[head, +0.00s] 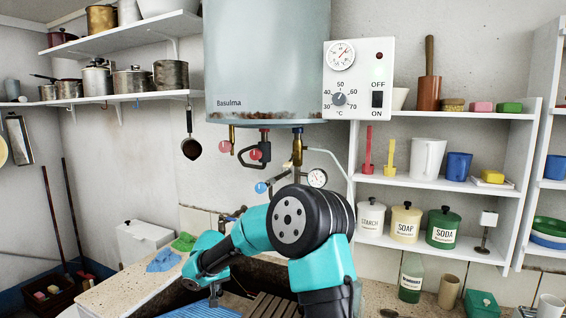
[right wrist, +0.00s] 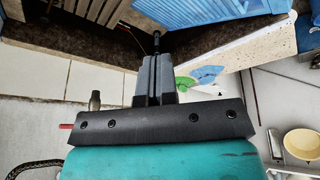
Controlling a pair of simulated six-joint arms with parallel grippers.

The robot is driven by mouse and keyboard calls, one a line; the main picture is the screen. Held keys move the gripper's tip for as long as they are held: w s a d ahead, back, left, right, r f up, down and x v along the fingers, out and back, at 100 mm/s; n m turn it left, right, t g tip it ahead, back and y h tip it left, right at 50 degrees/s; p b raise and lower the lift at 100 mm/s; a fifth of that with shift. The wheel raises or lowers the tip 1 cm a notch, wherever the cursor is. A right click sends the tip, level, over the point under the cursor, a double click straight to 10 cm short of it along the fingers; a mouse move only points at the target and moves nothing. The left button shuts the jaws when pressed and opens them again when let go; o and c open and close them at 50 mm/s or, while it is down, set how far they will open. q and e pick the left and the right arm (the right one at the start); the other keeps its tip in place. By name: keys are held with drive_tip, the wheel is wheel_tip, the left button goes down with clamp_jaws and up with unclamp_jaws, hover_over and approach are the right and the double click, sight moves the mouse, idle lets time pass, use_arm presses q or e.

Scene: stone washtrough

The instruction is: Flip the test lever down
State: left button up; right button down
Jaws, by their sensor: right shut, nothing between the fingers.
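Under the grey water heater (head: 267,60) hang brass and dark pipe fittings. One black fitting (head: 264,153) carries red parts, with a pale red ball (head: 225,148) to its left. A brass valve (head: 297,147) hangs to the right, and a blue ball (head: 261,187) on a thin rod shows below. I cannot tell which is the test lever. My right gripper (head: 214,298) points down at the trough, well below these fittings. In the right wrist view its fingers (right wrist: 153,65) are together and empty. My left gripper is not in view.
A control box (head: 358,80) with dial and switch is beside the heater. A gauge (head: 317,178) hangs near the valves. Shelves of jars (head: 440,187) stand at right. A blue ribbed board (head: 208,311) lies in the trough; cloths (head: 163,261) lie on its left ledge.

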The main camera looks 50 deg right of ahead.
drive_tip(key=d+r+m+t+h, duration=0.15)
drive_tip(key=d+r, duration=0.25)
drive_tip(key=r, duration=0.4)
drive_tip(key=d+r+m+h, duration=0.2)
drive_tip(key=d+r, duration=0.2)
drive_tip(key=r, duration=0.5)
drive_tip(key=m+g+h, duration=0.1)
drive_tip(key=m+h, duration=0.6)
approach(287, 164)
drive_tip(key=a+r, duration=0.2)
drive_tip(key=a, duration=0.1)
drive_tip(key=shift+s+d, duration=0.2)
drive_tip(key=shift+s, duration=0.2)
drive_tip(key=shift+f, duration=0.1)
drive_tip(key=shift+y, duration=0.25)
drive_tip(key=x, duration=1)
wheel_tip(287, 164, down, 2)
drive_tip(key=shift+d+f, duration=0.1)
drive_tip(key=shift+d, duration=0.1)
